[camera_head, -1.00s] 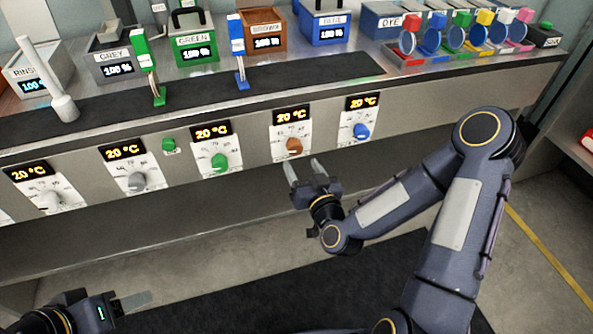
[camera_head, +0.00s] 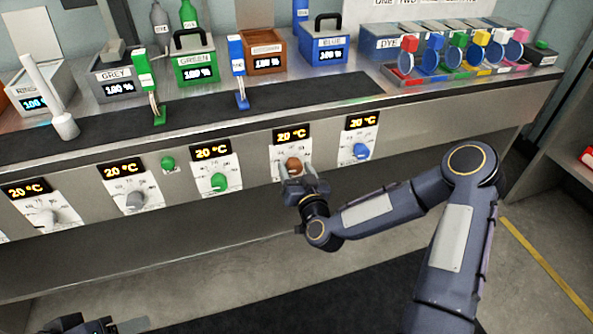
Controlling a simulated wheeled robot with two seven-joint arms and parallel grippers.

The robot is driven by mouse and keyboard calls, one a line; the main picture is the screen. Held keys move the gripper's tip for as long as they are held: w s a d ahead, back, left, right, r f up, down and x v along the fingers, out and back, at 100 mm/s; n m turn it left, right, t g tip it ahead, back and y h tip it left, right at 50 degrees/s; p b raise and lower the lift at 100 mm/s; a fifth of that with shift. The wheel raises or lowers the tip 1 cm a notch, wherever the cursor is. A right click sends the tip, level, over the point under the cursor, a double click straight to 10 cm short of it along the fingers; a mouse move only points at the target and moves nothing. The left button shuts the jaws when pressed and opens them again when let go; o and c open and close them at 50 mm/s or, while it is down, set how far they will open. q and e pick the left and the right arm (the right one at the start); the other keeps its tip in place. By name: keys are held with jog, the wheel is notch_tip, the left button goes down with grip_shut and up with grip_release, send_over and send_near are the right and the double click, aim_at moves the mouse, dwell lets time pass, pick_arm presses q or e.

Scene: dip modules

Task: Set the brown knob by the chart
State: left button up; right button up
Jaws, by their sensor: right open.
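The brown knob (camera_head: 294,165) sits on its white dial plate on the counter's front panel, under a display (camera_head: 291,134) reading 20 °C. My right gripper (camera_head: 296,177) is open at the brown knob, with its fingers reaching up to the knob's lower part. I cannot tell whether the fingers touch it. The gripper hides the lower part of the dial. A sheet with printed text, perhaps the chart (camera_head: 430,10), shows at the top edge, mostly cut off. My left gripper (camera_head: 128,325) is at the bottom left edge, mostly cut off.
The blue knob (camera_head: 361,152) is to the right and the green knob (camera_head: 219,182) to the left on the same panel, each with a 20 °C display. The brown tank (camera_head: 264,64) and other tanks stand on the counter above. The space below the panel is clear.

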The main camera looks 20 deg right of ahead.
jog(key=c, duration=1)
jog(key=m+b, duration=0.1)
jog(key=m, duration=0.1)
jog(key=m+b, duration=0.1)
jog(key=shift+f+m+b, duration=0.2)
jog(key=shift+m+b, duration=0.2)
jog(key=m+b, duration=0.2)
jog(key=m, duration=0.2)
jog(key=shift+m+b, duration=0.3)
jog(key=shift+b, duration=0.05)
jog(key=m+b, duration=0.2)
jog(key=m, duration=0.2)
jog(key=shift+m+b, duration=0.9)
jog(key=shift+m, duration=0.7)
jog(key=shift+r, duration=0.1)
